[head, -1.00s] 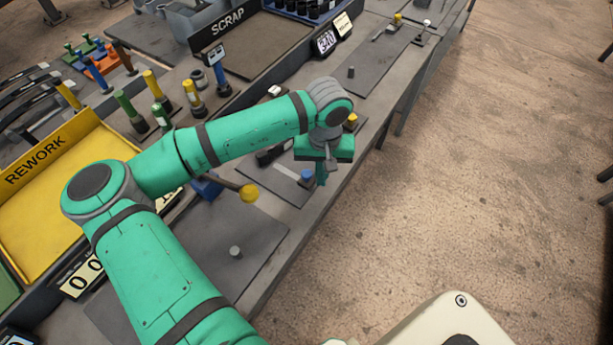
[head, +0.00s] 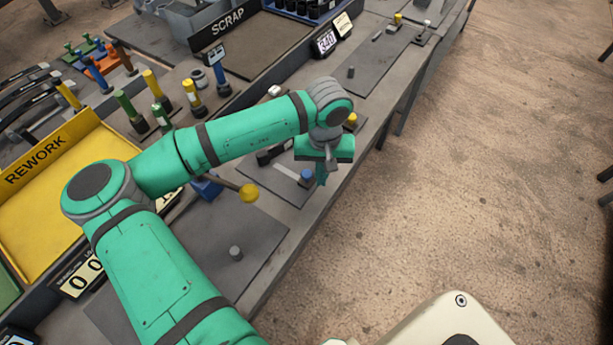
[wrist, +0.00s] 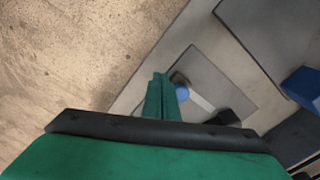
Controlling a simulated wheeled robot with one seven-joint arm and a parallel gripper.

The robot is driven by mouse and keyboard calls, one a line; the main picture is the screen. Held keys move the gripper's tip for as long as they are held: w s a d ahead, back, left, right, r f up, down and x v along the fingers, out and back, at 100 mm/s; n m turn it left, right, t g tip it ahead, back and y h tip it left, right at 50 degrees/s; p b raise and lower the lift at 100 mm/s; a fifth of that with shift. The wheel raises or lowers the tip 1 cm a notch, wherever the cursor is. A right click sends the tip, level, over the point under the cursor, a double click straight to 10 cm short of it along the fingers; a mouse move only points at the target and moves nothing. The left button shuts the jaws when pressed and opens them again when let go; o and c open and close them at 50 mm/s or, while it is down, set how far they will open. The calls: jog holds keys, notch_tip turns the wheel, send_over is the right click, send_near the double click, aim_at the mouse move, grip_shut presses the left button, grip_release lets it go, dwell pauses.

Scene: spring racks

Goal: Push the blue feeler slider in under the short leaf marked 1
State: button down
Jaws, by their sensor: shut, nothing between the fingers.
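The blue feeler slider (head: 307,175) sits on a grey plate near the bench's front edge; its round blue top also shows in the wrist view (wrist: 182,94). My gripper (head: 321,179) points down, shut and empty, just on the front-edge side of the slider. In the wrist view my shut fingers (wrist: 160,90) are close to the blue top on its left; I cannot tell whether they touch it. A pale thin strip (wrist: 201,103), probably the short leaf, runs from beside the slider to a dark block (wrist: 225,117). No mark 1 is readable, and my gripper hides part of this spot.
A blue block with a yellow-knobbed lever (head: 249,193) stands nearer me on the bench. A yellow REWORK tray (head: 50,190) lies left, a SCRAP tray (head: 262,45) at the back. Upright coloured posts (head: 193,95) stand behind my arm. The floor right of the bench is clear.

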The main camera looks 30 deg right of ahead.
aim_at(311, 175)
jog(key=shift+f, duration=0.15)
jog(key=shift+f, duration=0.85)
jog(key=shift+w+a, duration=0.35)
jog(key=shift+w, duration=0.5)
jog(key=shift+w+a, duration=0.3)
jog(key=shift+w, duration=0.5)
dwell(0.9)
jog(key=shift+s+r, duration=0.1)
jog(key=shift+s, duration=0.05)
dwell(0.4)
notch_tip(311, 175, up, 7)
jog(key=shift+s, duration=0.15)
dwell(1.0)
jog(key=shift+d, duration=0.1)
dwell(0.4)
